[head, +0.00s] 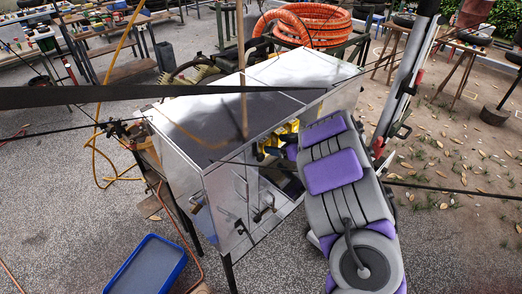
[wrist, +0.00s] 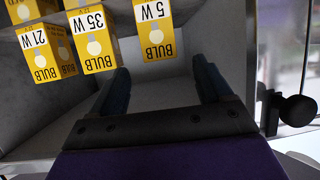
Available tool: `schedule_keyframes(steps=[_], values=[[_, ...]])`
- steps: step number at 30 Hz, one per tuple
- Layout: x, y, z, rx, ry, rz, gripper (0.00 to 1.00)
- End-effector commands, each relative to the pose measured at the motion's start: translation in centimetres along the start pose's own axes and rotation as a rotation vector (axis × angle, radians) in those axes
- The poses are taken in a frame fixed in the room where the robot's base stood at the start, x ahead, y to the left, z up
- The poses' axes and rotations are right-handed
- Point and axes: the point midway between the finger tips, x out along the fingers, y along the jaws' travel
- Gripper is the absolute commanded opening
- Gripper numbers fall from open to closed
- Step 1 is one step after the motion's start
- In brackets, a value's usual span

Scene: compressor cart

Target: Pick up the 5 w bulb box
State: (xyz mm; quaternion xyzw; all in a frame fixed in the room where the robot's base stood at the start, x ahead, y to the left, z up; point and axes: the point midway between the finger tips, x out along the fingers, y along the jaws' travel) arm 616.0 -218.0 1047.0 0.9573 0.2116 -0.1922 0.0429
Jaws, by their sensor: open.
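The 5 W bulb box (wrist: 154,32) is yellow with a white label and appears upside down at the top of the wrist view. My gripper (wrist: 161,76) is open and empty. Its two dark fingers point toward the 5 W box, which lies beyond the fingertips and between their lines. A gap shows between the fingers and the box. In the head view, yellow boxes (head: 281,139) show partly inside the metal cabinet (head: 190,165) on the cart. My arm reaches into the cabinet there, and the gripper is hidden.
A cabinet wall is close on the right, with a black knob (wrist: 297,110) beyond. A blue tray (head: 147,266) lies on the ground.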

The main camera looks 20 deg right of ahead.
Motion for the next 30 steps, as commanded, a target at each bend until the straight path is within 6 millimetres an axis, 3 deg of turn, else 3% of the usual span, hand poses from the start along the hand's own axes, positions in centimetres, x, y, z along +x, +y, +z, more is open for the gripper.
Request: schedule_keyframes(steps=[3,13,22,30], values=[[2.0,0.0,0.1,-0.002,0.004,-0.005,0.79],[3.8,0.0,0.0,-0.003,0.001,0.000,0.79],[7.9,-0.5,-0.2,-0.004,0.003,-0.002,0.79],[8.2,-0.3,-0.2,0.001,0.001,0.001,0.79]])
